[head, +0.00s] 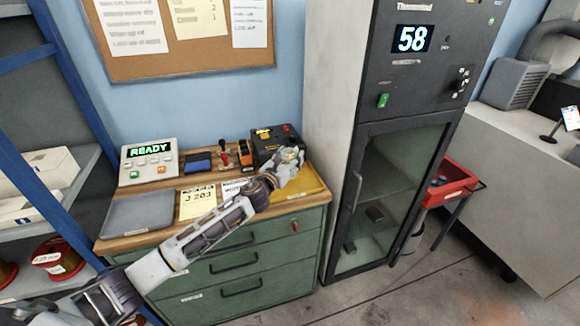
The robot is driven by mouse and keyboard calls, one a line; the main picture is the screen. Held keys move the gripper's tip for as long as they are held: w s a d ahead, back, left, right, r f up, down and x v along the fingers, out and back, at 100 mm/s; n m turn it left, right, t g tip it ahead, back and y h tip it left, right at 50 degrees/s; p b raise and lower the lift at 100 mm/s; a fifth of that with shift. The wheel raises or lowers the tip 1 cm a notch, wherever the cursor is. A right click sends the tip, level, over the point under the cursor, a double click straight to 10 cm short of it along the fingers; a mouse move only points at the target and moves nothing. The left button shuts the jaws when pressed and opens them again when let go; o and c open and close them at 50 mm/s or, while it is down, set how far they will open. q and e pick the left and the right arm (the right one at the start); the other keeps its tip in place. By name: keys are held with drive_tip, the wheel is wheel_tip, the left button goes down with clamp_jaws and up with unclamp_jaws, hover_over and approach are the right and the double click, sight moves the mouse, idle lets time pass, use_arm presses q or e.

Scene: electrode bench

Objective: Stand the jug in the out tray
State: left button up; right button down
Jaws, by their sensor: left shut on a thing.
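My left gripper (289,166) reaches over the right end of the wooden bench top. It is shut on a small clear vessel, which looks like the jug (291,154), mostly hidden by the fingers. The gripper and vessel are above or at a yellow tray (312,186) at the bench's right front corner. I cannot tell whether the vessel touches the tray. A grey tray (140,215) lies at the left end of the bench. Both trays have labels too small to read, so I cannot tell which is the out tray. My right gripper is not in view.
A control box reading READY (150,162), a black device (276,142) and small tools stand along the bench's back. Papers, one a yellow card (197,202), lie mid-bench. A tall cabinet showing 58 (385,130) rises close to the bench's right.

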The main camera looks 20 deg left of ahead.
use_arm(q)
drive_tip(key=shift+f+b, duration=0.4)
drive_tip(key=shift+f, duration=1.4)
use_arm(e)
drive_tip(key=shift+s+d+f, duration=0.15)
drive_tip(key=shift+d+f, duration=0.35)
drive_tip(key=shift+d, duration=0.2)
use_arm(q)
drive_tip(key=shift+f, duration=0.15)
drive_tip(key=o, duration=1.1)
drive_tip(key=shift+c, duration=0.2)
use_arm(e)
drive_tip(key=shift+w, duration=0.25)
